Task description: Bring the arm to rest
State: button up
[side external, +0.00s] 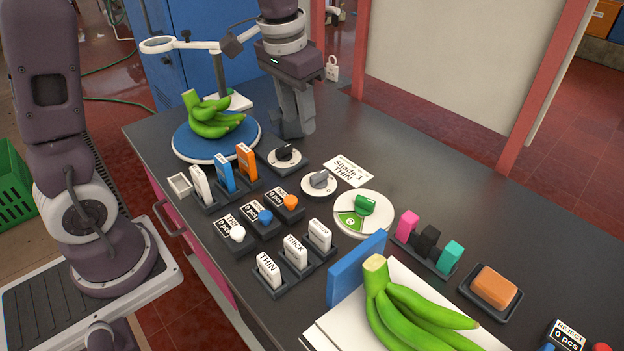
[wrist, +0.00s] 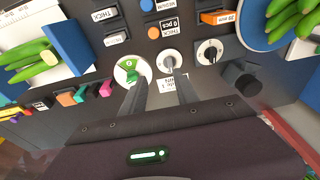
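My gripper (side external: 296,132) hangs fingers-down over the dark worktop, behind the black-topped dial (side external: 286,154) and right of the blue round plate in the side view. In the wrist view its two fingers (wrist: 159,80) stand apart with nothing held between them. The grey dial (wrist: 170,62) and part of a printed card show beyond and between the fingers. Whether the fingertips touch the worktop is hard to tell.
Green bananas (side external: 212,118) lie on the blue round plate (side external: 190,152), near a ring-shaped lamp (side external: 160,45). A larger bunch (side external: 405,318) lies at the front. Several blocks, counters and a white disc (side external: 378,222) fill the middle. The worktop right of the card (side external: 347,171) is clear.

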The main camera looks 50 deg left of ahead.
jog(key=s+d+r+t, duration=0.1)
jog(key=s+r, duration=0.1)
jog(key=s, duration=0.8)
jog(key=s+d+r+t, duration=0.2)
jog(key=s, duration=0.9)
jog(key=shift+d+r+t, duration=0.15)
jog(key=shift+r+t, duration=0.15)
jog(key=shift+r, duration=0.1)
